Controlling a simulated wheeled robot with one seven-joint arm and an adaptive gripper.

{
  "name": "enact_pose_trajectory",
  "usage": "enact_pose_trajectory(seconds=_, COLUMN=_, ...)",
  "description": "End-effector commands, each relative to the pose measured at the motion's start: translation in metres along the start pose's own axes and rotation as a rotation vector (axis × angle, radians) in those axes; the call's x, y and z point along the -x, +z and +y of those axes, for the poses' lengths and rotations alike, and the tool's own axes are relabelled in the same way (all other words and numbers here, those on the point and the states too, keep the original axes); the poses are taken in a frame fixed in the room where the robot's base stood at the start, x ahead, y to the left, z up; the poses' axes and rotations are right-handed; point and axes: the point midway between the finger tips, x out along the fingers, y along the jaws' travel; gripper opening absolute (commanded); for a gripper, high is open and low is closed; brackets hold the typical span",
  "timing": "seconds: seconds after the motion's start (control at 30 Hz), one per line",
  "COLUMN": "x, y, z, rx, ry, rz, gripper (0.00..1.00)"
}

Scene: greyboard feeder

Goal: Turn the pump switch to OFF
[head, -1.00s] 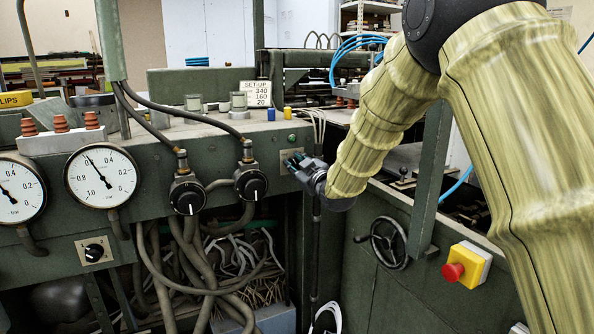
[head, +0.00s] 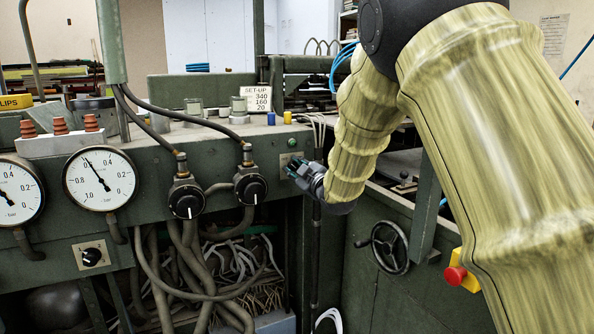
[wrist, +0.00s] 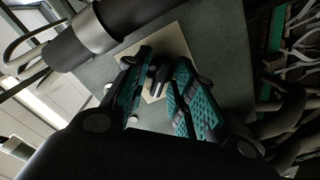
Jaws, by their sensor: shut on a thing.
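The pump switch is a small black knob (wrist: 160,74) on a pale square plate (wrist: 178,42), seen in the wrist view between my fingers. In the head view the plate (head: 286,158) shows on the green panel, while the knob is hidden behind my fingers. My gripper (head: 292,167) reaches the panel from the right. In the wrist view its teal-padded fingers (wrist: 158,92) lie on both sides of the knob, shut on it. I cannot read any ON or OFF marking.
Two black round regulators (head: 187,199) (head: 250,186) with hoses stand left of the switch. Another black knob (head: 91,257) sits below the gauges (head: 100,178). A handwheel (head: 390,245) and a red emergency button (head: 455,275) are at lower right.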

Motion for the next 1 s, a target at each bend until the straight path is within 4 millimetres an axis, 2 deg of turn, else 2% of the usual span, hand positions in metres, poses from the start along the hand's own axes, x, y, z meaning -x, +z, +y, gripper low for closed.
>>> enact_pose_trajectory(seconds=0.03, x=0.0, y=0.001, z=0.0, rx=0.0, ry=0.0, rz=-0.001, gripper=0.02)
enact_pose_trajectory(seconds=0.07, x=0.0, y=0.001, z=0.0, rx=0.0, ry=0.0, rz=-0.001, gripper=0.29)
enact_pose_trajectory(seconds=0.1, x=0.0, y=0.001, z=0.0, rx=0.0, ry=0.0, rz=-0.001, gripper=0.32)
enact_pose_trajectory(seconds=0.4, x=0.001, y=0.0, z=0.0, rx=-0.001, ry=0.0, rz=-0.001, gripper=0.32)
enact_pose_trajectory(seconds=0.57, x=0.011, y=0.001, z=0.0, rx=-0.001, ry=0.0, rz=-0.001, gripper=0.32)
enact_pose_trajectory(seconds=1.0, x=0.087, y=0.001, z=0.0, rx=-0.002, ry=0.0, rz=-0.002, gripper=0.32)
